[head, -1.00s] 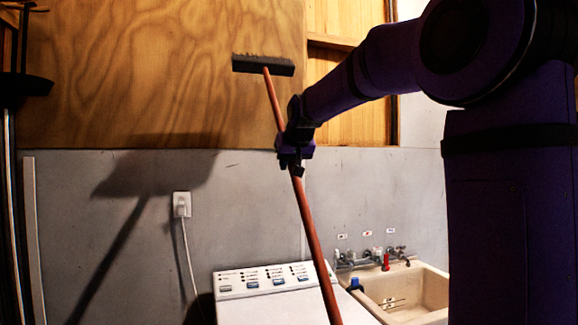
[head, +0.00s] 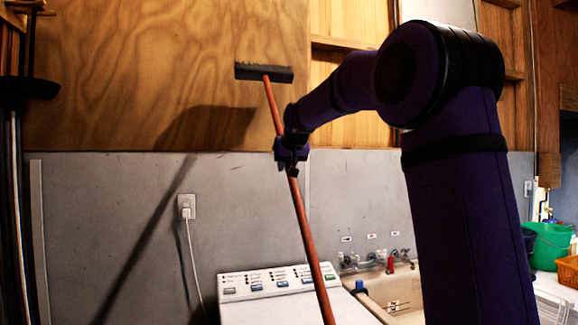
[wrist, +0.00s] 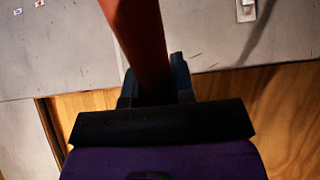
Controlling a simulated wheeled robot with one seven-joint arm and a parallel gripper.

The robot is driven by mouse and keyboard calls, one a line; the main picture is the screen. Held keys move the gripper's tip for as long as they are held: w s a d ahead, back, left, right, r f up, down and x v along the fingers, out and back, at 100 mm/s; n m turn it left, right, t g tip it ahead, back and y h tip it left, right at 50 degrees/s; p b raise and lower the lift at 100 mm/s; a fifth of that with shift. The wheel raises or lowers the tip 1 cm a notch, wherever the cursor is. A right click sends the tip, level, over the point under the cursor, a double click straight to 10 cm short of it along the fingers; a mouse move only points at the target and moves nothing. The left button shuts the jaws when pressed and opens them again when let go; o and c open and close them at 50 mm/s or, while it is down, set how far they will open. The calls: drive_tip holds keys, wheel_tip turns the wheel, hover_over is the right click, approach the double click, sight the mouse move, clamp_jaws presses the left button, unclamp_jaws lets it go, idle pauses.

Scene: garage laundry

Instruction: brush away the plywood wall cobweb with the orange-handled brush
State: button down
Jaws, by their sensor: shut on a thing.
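The orange-handled brush (head: 302,215) is held upright with a slight tilt, its dark head (head: 264,73) at the top in front of the plywood wall (head: 120,80). My gripper (head: 291,150) is shut on the handle below the brush head. The wrist view also shows the handle (wrist: 140,45) running up from between my fingers (wrist: 157,88). I cannot make out a cobweb on the plywood. The brush head's shadow falls on the plywood to the left of it, so the head seems apart from the wall.
A white washing machine (head: 270,310) stands below, with a utility sink (head: 402,300) to its right. A plugged-in cord hangs from a wall outlet (head: 187,207). A green bucket (head: 548,245) and an orange basket (head: 567,270) are at the far right.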

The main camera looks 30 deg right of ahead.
drive_tip(key=w+d, duration=0.2)
drive_tip(key=w, duration=0.5)
drive_tip(key=shift+w, duration=0.25)
idle(1.0)
drive_tip(key=shift+w+d, duration=0.15)
drive_tip(key=shift+w, duration=0.15)
drive_tip(key=shift+w+d+r, duration=0.1)
drive_tip(key=shift+w+d, duration=0.05)
drive_tip(key=shift+w, duration=0.3)
drive_tip(key=shift+d, duration=0.1)
drive_tip(key=shift+s+d, duration=0.25)
drive_tip(key=shift+d, duration=0.35)
drive_tip(key=shift+a, duration=0.1)
